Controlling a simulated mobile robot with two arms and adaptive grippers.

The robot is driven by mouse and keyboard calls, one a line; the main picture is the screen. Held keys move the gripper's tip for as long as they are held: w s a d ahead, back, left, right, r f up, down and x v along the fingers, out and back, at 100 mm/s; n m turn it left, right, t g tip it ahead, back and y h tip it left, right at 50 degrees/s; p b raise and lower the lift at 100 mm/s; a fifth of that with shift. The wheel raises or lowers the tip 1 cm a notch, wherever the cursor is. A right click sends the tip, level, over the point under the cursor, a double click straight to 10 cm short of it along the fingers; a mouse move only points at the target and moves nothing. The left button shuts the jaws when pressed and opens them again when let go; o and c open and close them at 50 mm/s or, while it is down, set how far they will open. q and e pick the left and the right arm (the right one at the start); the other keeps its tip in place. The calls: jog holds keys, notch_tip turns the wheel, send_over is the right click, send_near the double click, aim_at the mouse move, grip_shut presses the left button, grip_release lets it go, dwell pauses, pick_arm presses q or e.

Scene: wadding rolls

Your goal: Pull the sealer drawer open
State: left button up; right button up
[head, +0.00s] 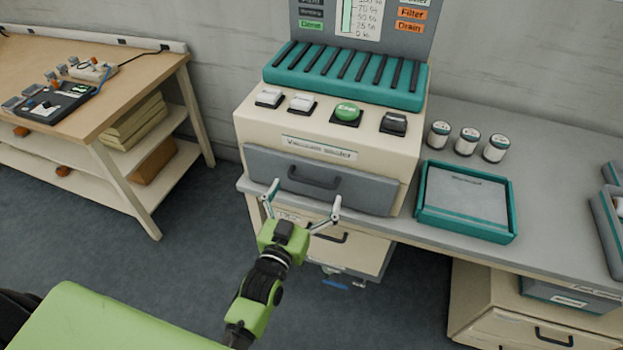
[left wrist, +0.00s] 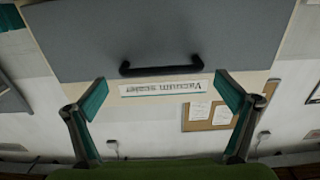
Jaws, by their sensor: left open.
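The vacuum sealer (head: 325,130) is a cream machine with a teal ribbed top, standing on the grey bench. Its grey drawer front (head: 372,192) looks shut and has a dark bar handle (head: 314,178). My left gripper (head: 304,202) is open and empty in front of the drawer, its fingertips spread to either side below the handle. In the left wrist view, the handle (left wrist: 162,70) and the upside-down "Vacuum sealer" label (left wrist: 162,88) lie between and just beyond the open fingers (left wrist: 165,93). The fingers look apart from the handle. My right gripper is not in view.
A teal-rimmed tray (head: 424,216) sits right of the sealer, with three small jars (head: 468,142) behind it. A lower drawer unit (head: 350,253) is under the bench. A wooden table (head: 120,60) stands at left. Clear floor lies in front.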

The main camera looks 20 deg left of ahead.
aim_at(311, 184)
pick_arm(q)
jog(key=shift+w+d, duration=0.1)
jog(key=shift+w, duration=1.85)
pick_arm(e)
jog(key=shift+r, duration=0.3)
